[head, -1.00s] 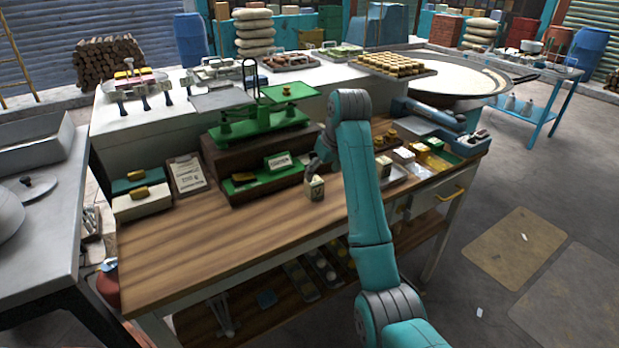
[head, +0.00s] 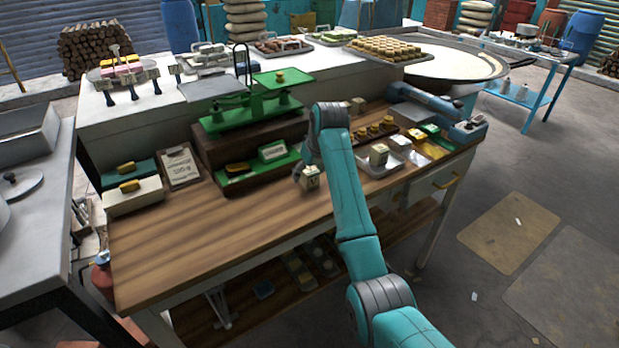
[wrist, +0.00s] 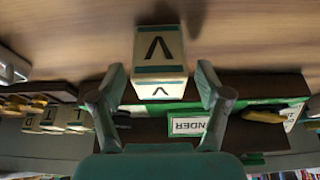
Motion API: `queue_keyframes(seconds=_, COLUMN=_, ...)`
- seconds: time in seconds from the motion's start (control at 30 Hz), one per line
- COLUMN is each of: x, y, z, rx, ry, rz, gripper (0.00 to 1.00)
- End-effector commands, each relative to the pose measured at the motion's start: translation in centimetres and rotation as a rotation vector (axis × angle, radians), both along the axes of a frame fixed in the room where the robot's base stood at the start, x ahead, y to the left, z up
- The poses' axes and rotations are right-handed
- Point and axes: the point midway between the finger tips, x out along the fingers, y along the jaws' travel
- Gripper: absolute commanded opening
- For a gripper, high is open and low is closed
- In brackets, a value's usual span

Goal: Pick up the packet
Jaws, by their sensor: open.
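My gripper (wrist: 160,82) is open, with one finger on each side of the packet's near end and gaps visible between. In the head view my gripper (head: 302,170) is beside the packet, partly hidden by my arm.
A green balance scale (head: 250,113) stands on a dark brown box behind the packet. A green tray with a sign (head: 272,152) lies before it. Metal trays (head: 372,167) with blocks are at right, a clipboard (head: 180,165) at left. The front left worktop is clear.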

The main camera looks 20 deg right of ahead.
Motion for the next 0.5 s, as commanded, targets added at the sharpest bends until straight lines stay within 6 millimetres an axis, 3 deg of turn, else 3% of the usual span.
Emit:
queue_keyframes(seconds=0.17, x=0.6, y=0.2, z=-1.6, rx=0.000, ry=0.002, rz=0.000, gripper=0.76)
queue_keyframes(seconds=0.4, x=0.7, y=0.2, z=-1.7, rx=0.000, ry=0.000, rz=0.000, gripper=0.76)
queue_keyframes(seconds=0.43, x=0.7, y=0.2, z=-1.7, rx=0.000, ry=0.000, rz=0.000, gripper=0.74)
queue_keyframes(seconds=0.5, x=0.7, y=0.2, z=-1.7, rx=0.000, ry=0.000, rz=0.000, gripper=0.56)
